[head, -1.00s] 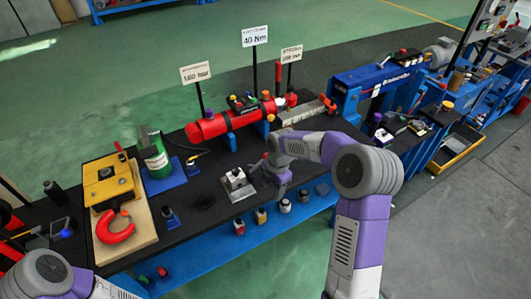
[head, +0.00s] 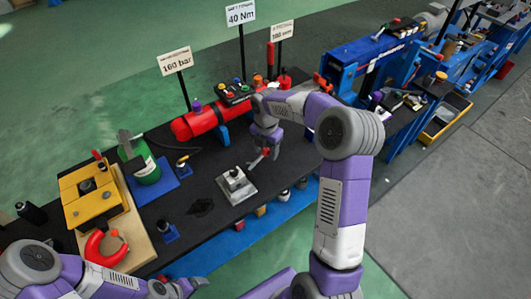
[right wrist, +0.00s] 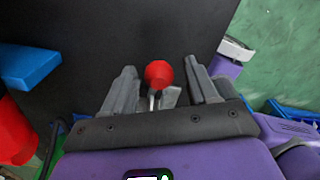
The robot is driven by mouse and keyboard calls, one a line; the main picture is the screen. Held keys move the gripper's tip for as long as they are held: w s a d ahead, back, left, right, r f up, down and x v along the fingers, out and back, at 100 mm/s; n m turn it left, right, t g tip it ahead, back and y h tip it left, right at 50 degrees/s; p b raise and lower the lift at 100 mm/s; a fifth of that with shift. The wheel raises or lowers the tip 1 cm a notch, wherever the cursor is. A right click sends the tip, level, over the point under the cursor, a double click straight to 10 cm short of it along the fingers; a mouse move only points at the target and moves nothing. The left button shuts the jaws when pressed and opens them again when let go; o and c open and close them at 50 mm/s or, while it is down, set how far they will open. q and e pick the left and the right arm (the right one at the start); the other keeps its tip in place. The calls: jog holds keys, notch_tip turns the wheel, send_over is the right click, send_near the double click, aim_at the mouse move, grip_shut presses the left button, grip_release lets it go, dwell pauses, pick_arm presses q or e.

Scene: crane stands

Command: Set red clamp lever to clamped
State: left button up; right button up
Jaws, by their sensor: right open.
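The red clamp lever (head: 265,152) has a red knob on a thin metal arm and slants up to the right from a grey metal block (head: 236,186) on the black bench top. My right gripper (head: 264,143) is above and behind the block, at the knob. In the right wrist view the red knob (right wrist: 158,73) shows between the two spread grey fingers (right wrist: 160,88), with a visible gap on each side. The gripper is open and the block is mostly hidden there. My left gripper (head: 182,288) is at the bottom edge, and its jaws are unclear.
A red cylinder (head: 196,122) lies along the back, with signs on posts behind it. Bare bench surrounds the grey block.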

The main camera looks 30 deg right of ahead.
jog(key=shift+f, duration=0.8)
grip_shut()
